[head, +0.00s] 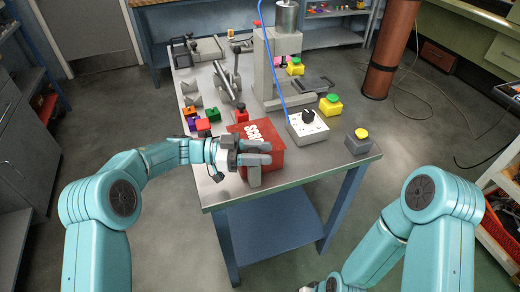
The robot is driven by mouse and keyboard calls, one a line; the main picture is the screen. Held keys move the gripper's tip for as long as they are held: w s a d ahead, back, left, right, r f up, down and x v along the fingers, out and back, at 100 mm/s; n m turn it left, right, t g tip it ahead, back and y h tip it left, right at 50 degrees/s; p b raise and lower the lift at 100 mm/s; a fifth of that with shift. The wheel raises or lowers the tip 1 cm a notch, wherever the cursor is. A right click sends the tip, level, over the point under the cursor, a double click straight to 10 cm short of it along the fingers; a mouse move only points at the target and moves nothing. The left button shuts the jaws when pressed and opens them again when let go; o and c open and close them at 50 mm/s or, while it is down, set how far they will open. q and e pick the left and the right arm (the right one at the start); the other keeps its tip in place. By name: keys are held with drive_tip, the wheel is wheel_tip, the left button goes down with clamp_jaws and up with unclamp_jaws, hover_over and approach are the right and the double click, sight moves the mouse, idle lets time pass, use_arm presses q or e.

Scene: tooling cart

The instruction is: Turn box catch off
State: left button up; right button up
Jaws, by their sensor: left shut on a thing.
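A red box (268,134) with white lettering on its lid stands near the front edge of the cart top. Its lid looks closed. My left gripper (262,160) reaches in from the left and is at the box's front side. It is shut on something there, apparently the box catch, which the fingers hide.
The metal cart top (318,165) also holds a white switch box (308,127) with a blue cable, a grey box with a yellow button (358,141), a press (275,70) and several coloured blocks (203,124). Bare metal shows right of the red box.

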use_arm(q)
drive_tip(key=shift+r, duration=0.35)
drive_tip(key=o, duration=1)
drive_tip(key=shift+w, duration=0.1)
drive_tip(key=shift+d+f, duration=0.1)
drive_tip(key=shift+a+f, duration=0.1)
drive_tip(key=shift+a, duration=0.1)
drive_tip(key=w+a+b, duration=0.1)
drive_tip(key=a+b, duration=0.1)
drive_tip(key=a, duration=1.4)
drive_tip(key=shift+w, duration=0.1)
